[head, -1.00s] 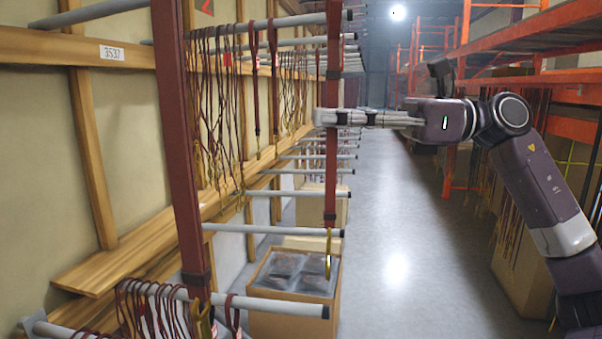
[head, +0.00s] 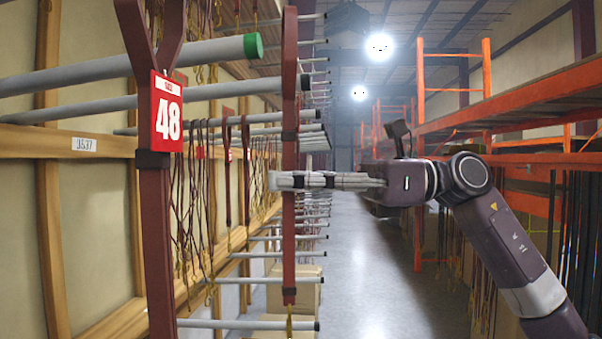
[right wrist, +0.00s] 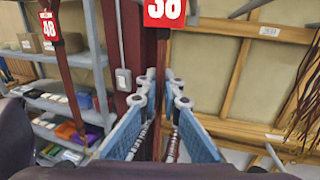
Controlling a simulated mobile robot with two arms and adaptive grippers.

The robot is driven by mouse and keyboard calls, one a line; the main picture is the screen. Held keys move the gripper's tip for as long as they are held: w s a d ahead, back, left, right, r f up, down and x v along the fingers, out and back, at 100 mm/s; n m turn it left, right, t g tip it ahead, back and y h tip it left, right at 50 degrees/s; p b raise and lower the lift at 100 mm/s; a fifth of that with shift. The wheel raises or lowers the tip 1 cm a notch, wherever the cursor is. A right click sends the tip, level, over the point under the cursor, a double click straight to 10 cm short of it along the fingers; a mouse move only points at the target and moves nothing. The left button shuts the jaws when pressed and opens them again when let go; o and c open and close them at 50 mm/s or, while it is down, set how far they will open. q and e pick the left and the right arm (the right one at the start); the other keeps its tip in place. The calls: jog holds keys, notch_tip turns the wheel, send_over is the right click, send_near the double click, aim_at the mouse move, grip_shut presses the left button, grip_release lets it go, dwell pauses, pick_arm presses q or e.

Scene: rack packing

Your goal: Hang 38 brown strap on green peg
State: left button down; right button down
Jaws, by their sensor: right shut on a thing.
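The green peg is a grey rod with a green tip (head: 252,46), at upper left in the head view. My right gripper (head: 275,181) is shut around the brown strap (head: 289,240), which hangs upright with a dark band above and below the fingers. The strap is right of the green tip and apart from it in the picture. In the right wrist view, the fingers (right wrist: 164,95) close around the strap, and its red 38 tag (right wrist: 165,12) shows above them. The strap's top runs up near the head view's upper edge. My left gripper is out of view.
Another brown strap with a red 48 tag (head: 167,112) hangs close at left, crossing the green-tipped rod in the picture. Several grey pegs (head: 270,254) line the wooden wall. Orange shelving (head: 500,120) stands at right. The aisle floor (head: 365,270) is clear.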

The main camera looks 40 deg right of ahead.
jog(key=w+a+f+p, duration=0.3)
jog(key=w+a+p, duration=0.4)
jog(key=w+p, duration=0.1)
jog(key=shift+w, duration=0.15)
dwell(1.4)
dwell(0.6)
jog(key=c, duration=2)
grip_release()
jog(key=shift+c, duration=0.2)
